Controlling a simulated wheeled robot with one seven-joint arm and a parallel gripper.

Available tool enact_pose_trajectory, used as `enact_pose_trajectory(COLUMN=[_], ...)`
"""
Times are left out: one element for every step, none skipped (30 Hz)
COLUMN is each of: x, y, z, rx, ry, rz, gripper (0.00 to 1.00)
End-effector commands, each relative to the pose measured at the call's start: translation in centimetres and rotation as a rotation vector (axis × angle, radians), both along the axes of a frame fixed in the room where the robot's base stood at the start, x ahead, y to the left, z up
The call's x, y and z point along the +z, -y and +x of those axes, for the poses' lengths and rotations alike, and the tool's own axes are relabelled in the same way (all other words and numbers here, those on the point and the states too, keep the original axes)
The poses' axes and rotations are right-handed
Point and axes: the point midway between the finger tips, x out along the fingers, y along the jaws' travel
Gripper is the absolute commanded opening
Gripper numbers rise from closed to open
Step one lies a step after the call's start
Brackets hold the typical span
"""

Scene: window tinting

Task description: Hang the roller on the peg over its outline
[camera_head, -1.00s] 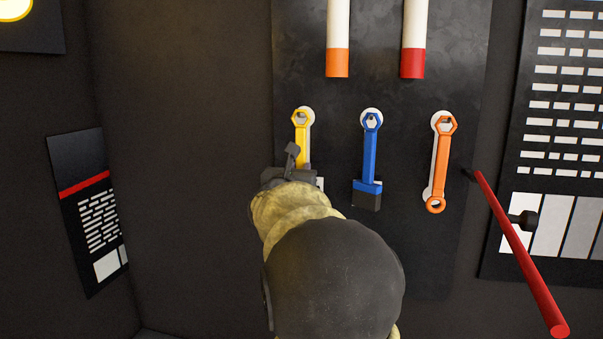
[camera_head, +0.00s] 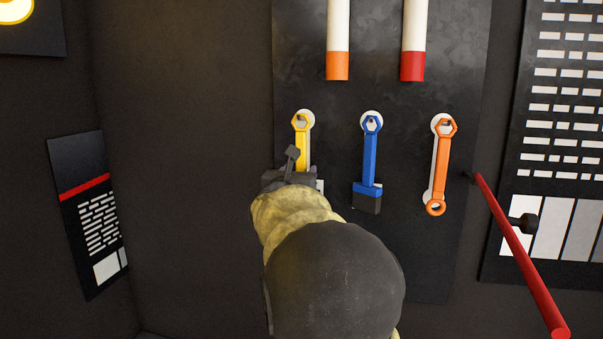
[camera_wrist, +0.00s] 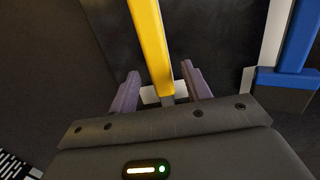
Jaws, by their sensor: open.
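A yellow-handled tool (camera_head: 302,146), which I take for the roller, hangs by its hexagonal ring on a peg at the left of the row on the dark board. A white outline (camera_head: 309,121) shows behind its ring, slightly to the right. My gripper (camera_head: 290,170) is at its lower part and hides its bottom end in the head view. In the wrist view the yellow handle (camera_wrist: 150,42) runs down between my two open fingers (camera_wrist: 158,88), with gaps on both sides. A grey part at its lower end is partly hidden by my gripper.
A blue tool (camera_head: 369,155) and an orange tool (camera_head: 441,165) hang to the right over white outlines. Two white tubes (camera_head: 338,30) are above. A red bar (camera_head: 515,250) juts out at the right.

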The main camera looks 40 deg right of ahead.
Motion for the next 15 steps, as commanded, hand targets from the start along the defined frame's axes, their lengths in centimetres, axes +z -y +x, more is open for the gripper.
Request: enact_pose_trajectory(x=[0.0,0.0,-0.1,-0.1,-0.1,-0.2,-0.3,-0.3,-0.4,-0.4,-0.5,-0.6,-0.6,-0.7,-0.7], y=[0.0,-0.1,-0.2,-0.3,-0.5,-0.8,-1.0,-1.3,-1.8,-2.1,-2.5,-3.1,-3.5,-3.9,-4.4], z=[0.0,-0.1,-0.1,-0.2,-0.4,-0.6,-0.8,-1.1,-1.4,-1.8,-2.1,-2.6,-3.0,-3.4,-3.9], rx=[0.0,0.0,0.0,0.001,0.001,0.002,0.002,0.003,0.003,0.003,0.003,0.004,0.005,0.004,0.003], ry=[0.0,0.0,0.0,0.0,0.001,0.001,0.002,0.002,0.003,0.003,0.002,0.004,0.004,0.003,0.003], rz=[0.0,0.0,0.0,0.0,-0.001,0.0,0.0,0.0,0.001,0.0,0.0,0.001,0.001,0.002,0.0], gripper=[0.48,0.48,0.48,0.48,0.48,0.48,0.48,0.48,0.48,0.48,0.48,0.48,0.48,0.48,0.48])
